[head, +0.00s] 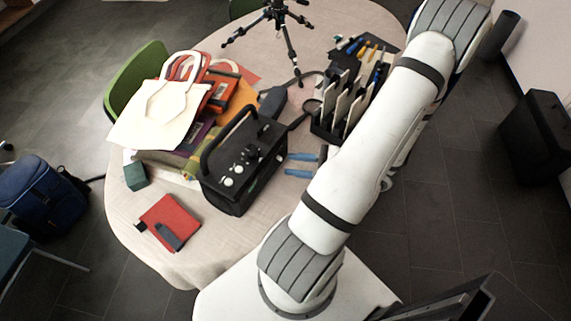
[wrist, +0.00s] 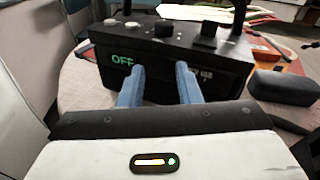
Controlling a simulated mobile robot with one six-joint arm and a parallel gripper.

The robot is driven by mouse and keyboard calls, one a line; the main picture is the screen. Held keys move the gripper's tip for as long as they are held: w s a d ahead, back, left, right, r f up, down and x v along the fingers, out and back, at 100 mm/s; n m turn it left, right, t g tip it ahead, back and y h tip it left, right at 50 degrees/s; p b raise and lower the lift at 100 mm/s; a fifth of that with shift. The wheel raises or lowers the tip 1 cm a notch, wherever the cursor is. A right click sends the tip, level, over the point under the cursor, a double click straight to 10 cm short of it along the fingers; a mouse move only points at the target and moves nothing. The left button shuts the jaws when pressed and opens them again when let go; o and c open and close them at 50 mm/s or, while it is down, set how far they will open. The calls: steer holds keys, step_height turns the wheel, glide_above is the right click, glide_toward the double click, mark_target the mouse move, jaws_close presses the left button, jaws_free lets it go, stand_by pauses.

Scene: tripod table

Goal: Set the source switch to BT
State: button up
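The black box-shaped device (head: 236,196) with a carrying handle stands on the table. Pale buttons and dark knobs show on its top. In the wrist view the device (wrist: 105,65) fills the upper middle. A green OFF label (wrist: 122,60) glows on the face towards me. Another label (wrist: 203,76), hard to read, shows right of the right finger. I cannot make out the source switch or its setting. My gripper (wrist: 160,67) has its two blue fingers apart, pointing at this face with nothing visible held. In the head view my gripper (head: 288,164) is at the device's right side.
Books and a pale bag (head: 160,110) lie left of the device. A black rack (head: 325,125) stands behind my gripper, right of the device. A red notebook (head: 170,220) lies at front left. A tripod (head: 285,35) stands at the back. Bare tabletop shows at front left.

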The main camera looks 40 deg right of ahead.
mark_target(279, 158)
steer(key=d+f+m+t+h, duration=0.1)
steer(key=s+d+f+m+t+h, duration=0.1)
steer(key=f+m+h, duration=0.1)
steer(key=s+d+f+m+t+h+b, duration=0.1)
steer(key=f+m, duration=0.1)
steer(key=shift+s+d+t, duration=0.15)
steer(key=shift+t, duration=0.15)
steer(key=shift+h, duration=0.3)
steer(key=shift+p+x, duration=0.75)
steer(key=shift+x, duration=3.1)
steer(key=shift+r, duration=0.1)
jaws_close()
